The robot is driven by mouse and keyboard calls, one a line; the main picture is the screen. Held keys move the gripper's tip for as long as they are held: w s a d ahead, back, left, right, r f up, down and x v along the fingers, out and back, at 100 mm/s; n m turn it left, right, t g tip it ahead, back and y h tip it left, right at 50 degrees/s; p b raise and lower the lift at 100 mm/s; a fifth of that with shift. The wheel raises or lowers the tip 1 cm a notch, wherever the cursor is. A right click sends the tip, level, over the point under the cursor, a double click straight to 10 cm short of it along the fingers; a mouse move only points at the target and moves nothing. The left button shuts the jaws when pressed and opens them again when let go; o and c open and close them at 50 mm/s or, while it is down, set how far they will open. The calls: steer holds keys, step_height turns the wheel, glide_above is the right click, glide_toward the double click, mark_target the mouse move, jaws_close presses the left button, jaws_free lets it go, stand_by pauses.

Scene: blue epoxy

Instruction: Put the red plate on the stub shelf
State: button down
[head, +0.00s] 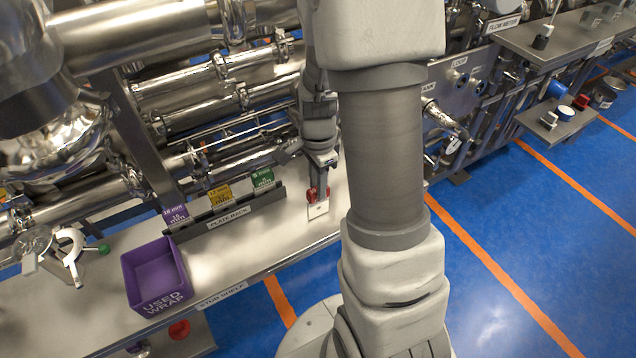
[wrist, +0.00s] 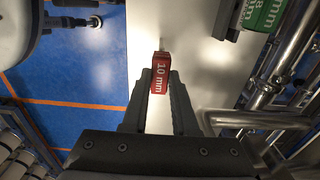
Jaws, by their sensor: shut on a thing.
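The red plate (wrist: 160,73), marked "10 mm", is between the two fingers of my gripper (wrist: 160,78) in the wrist view. The jaws are shut on it. In the head view my gripper (head: 318,186) is over the right end of the stub shelf (head: 262,243), a pale surface with a "STUB SHELF" label on its front edge. Red parts (head: 311,194) show at the jaws there, with a pale rectangular piece just below. I cannot tell whether the plate touches the shelf.
A dark plate rack (head: 228,219) with purple, yellow and green plates stands left of my gripper. Steel pipes (head: 210,100) run behind. The shelf between rack and front edge is clear.

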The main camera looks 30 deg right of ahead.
steer(key=shift+f, duration=0.25)
steer(key=c, duration=0.7)
jaws_free()
steer(key=shift+r, duration=0.1)
steer(key=shift+r, duration=0.1)
step_height(320, 180, up, 11)
steer(key=p, duration=0.2)
steer(key=shift+s+a+r+n+t, duration=0.95)
steer(key=shift+s+a+r+n, duration=0.7)
steer(key=shift+s+r+n, duration=0.95)
steer(key=shift+s+a+r+n+t, duration=0.9)
steer(key=shift+s+a+r+n, duration=1.05)
steer(key=shift+n, duration=1.3)
steer(key=shift+s+a+r+n+t, duration=0.95)
steer(key=shift+s+a+r+n, duration=0.6)
steer(key=shift+r+n, duration=1.25)
steer(key=shift+s+d+f, duration=0.15)
